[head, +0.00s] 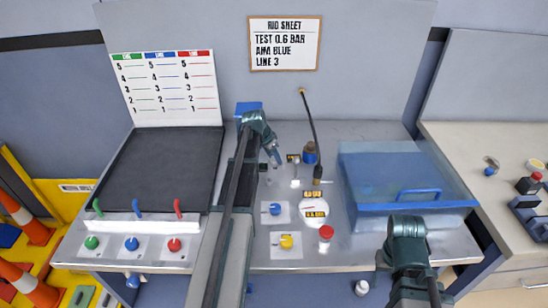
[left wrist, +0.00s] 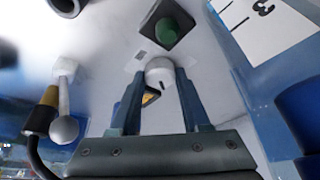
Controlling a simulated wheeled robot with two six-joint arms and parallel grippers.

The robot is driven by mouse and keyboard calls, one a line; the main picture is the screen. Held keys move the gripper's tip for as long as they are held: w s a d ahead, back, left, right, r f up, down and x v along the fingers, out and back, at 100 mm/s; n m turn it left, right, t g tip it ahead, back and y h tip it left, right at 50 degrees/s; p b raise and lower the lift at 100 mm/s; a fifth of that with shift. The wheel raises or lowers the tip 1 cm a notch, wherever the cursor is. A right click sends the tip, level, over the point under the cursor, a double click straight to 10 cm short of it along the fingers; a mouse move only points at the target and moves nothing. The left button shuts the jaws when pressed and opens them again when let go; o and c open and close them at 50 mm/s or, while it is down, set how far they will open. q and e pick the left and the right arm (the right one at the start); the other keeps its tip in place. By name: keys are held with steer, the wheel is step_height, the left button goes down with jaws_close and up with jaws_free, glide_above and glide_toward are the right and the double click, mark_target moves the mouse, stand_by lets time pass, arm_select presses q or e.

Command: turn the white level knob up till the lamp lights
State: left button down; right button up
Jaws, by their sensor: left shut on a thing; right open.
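The white level knob (left wrist: 160,72) shows in the left wrist view, with a dark mark on its face. My left gripper (left wrist: 159,80) has a finger on each side of it and is shut on it. In the head view my left gripper (head: 274,158) reaches down at the back of the bench, and I cannot make out the knob there. A green lamp (left wrist: 167,30) on a dark square base sits just beyond the knob; it looks dull green, with no clear glow. My right gripper (head: 408,262) is open over the front right; its fingertips are hard to see.
A blue clear-lidded box (head: 395,170) stands on the right of the bench. Blue (head: 275,208) and yellow (head: 287,241) knobs and a round gauge (head: 313,208) lie front of centre. A hose (head: 310,120) hangs behind. A white ball-ended lever (left wrist: 64,128) is near my left gripper.

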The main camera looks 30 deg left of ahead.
arm_select(q)
steer(key=shift+c, duration=1.9)
jaws_free()
steer(key=p+v, duration=1.2)
steer(key=v, duration=0.2)
steer(key=shift+p, duration=0.4)
steer(key=shift+f, duration=0.1)
